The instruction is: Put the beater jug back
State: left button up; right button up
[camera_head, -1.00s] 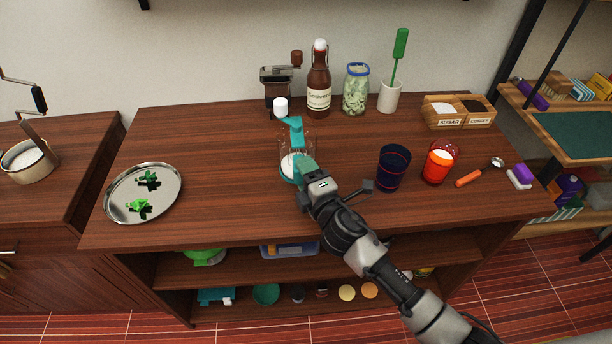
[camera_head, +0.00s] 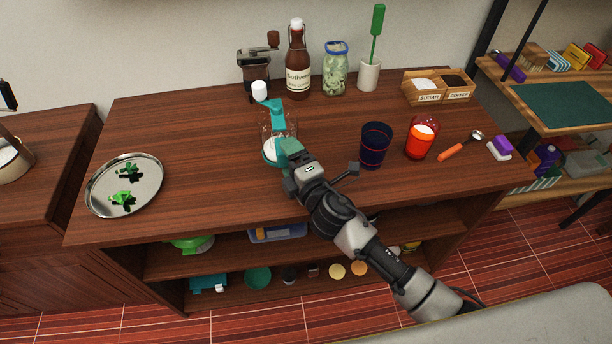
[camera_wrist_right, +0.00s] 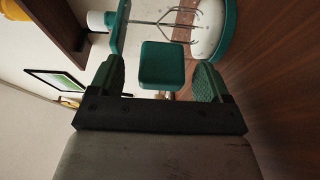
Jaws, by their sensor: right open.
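The beater jug (camera_head: 270,133) stands upright on the wooden counter, clear with a teal base, teal top arm and white knob, and white content at the bottom. In the right wrist view its teal handle block (camera_wrist_right: 162,64) sits between the two fingers, with a gap on each side. The metal beater wires (camera_wrist_right: 168,22) and the white content show beyond it. My right gripper (camera_head: 288,158) is open at the front of the jug, around the handle and not closed on it. It hides part of the jug's lower front. My left gripper is not in view.
A dark blue glass (camera_head: 374,146) stands just right of my gripper, then a red candle jar (camera_head: 421,138) and an orange-handled scoop (camera_head: 452,152). A grinder (camera_head: 255,70), bottle (camera_head: 298,62) and jar (camera_head: 335,72) line the back. A metal tray (camera_head: 101,203) lies left. Counter between tray and jug is clear.

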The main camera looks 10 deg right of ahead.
jog(key=v, duration=1.1)
jog(key=shift+b, duration=0.45)
